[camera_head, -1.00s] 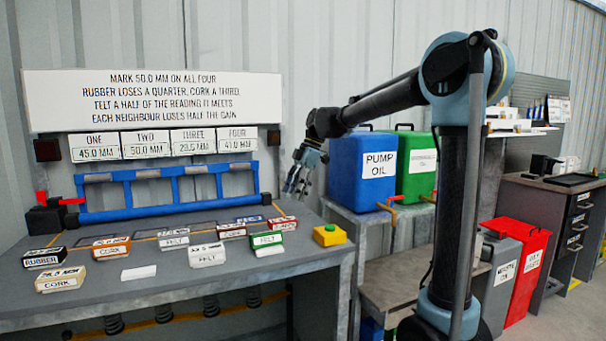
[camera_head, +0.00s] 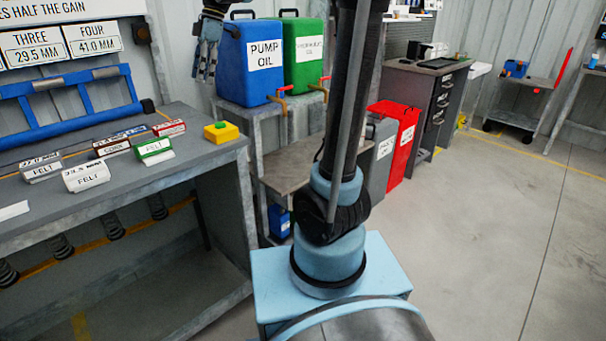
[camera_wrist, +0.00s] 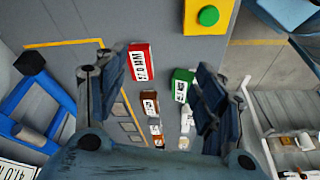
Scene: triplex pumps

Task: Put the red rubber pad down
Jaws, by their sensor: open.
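The red pad (camera_head: 168,128) with a white label lies on the grey bench, towards its right end. It also shows in the wrist view (camera_wrist: 141,62), lying flat on the bench between the lines of my fingers, with a printed label. My gripper (camera_head: 207,62) is up above the bench, in front of the blue container's left side. In the wrist view my gripper (camera_wrist: 153,95) has its two fingers spread wide. Nothing is between them, and the pad lies below, apart from them.
A green felt block (camera_head: 154,149), a cork block (camera_head: 111,147) and felt blocks (camera_head: 86,176) lie near the pad. A yellow box with a green button (camera_head: 221,132) stands at the bench's right end. A blue frame (camera_head: 75,105) stands behind. Blue pump oil (camera_head: 262,80) and green (camera_head: 305,75) containers stand right.

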